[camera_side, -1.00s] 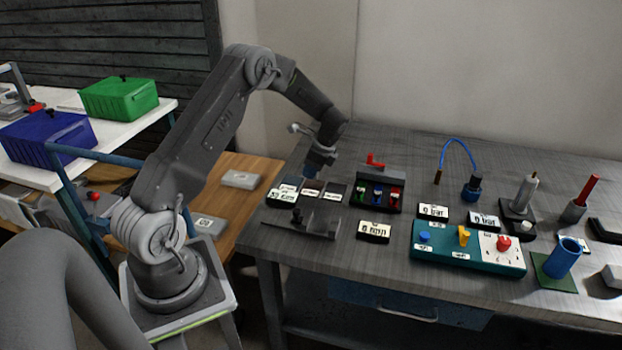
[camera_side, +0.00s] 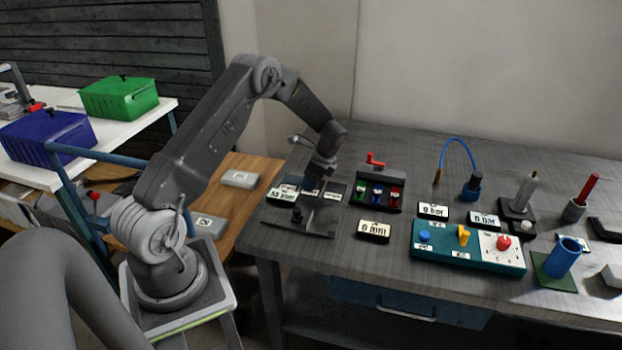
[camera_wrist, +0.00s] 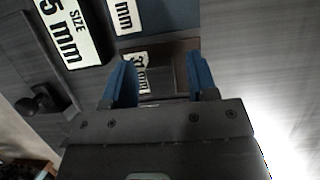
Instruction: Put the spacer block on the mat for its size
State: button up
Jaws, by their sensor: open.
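My gripper (camera_side: 322,172) hangs low over the row of labelled mats at the left of the bench. In the wrist view its two blue fingers (camera_wrist: 160,60) stand apart. Between them lie a label ending in "mm" (camera_wrist: 138,72) and a dark grey-brown surface (camera_wrist: 168,72). I cannot tell if this surface is the spacer block or a bare mat. Another mat label (camera_wrist: 124,14) shows ahead of the fingers. The size display (camera_wrist: 65,30) reads "SIZE" and a number ending in 5 mm; it also shows in the side view (camera_side: 283,193).
A dark gauge fixture (camera_side: 300,218) lies in front of the mats. A rack with green, blue and red pieces (camera_side: 380,190) stands close to their right. A "0 mm"-like display (camera_side: 373,231) and a teal control panel (camera_side: 467,247) lie farther right.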

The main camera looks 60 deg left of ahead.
jog(key=shift+r, duration=0.1)
jog(key=v, duration=1.2)
jog(key=s+d+r+n+t, duration=0.2)
jog(key=s+d+r, duration=0.2)
jog(key=d+r, duration=0.35)
jog(key=s+d+r+n+t, duration=0.2)
jog(key=s+d+r, duration=0.2)
jog(key=d+r, duration=0.35)
jog(key=s+d+r+n+t+h, duration=0.1)
jog(key=s+d+n+t, duration=0.1)
jog(key=s+d, duration=0.3)
jog(key=s+d+r+n+t+h, duration=0.1)
jog(key=s+d, duration=0.5)
jog(key=s, duration=0.6)
jog(key=shift+s+d+r+n+t+h, duration=0.3)
jog(key=shift+n+t+h, duration=0.3)
jog(key=shift+n+t, duration=0.35)
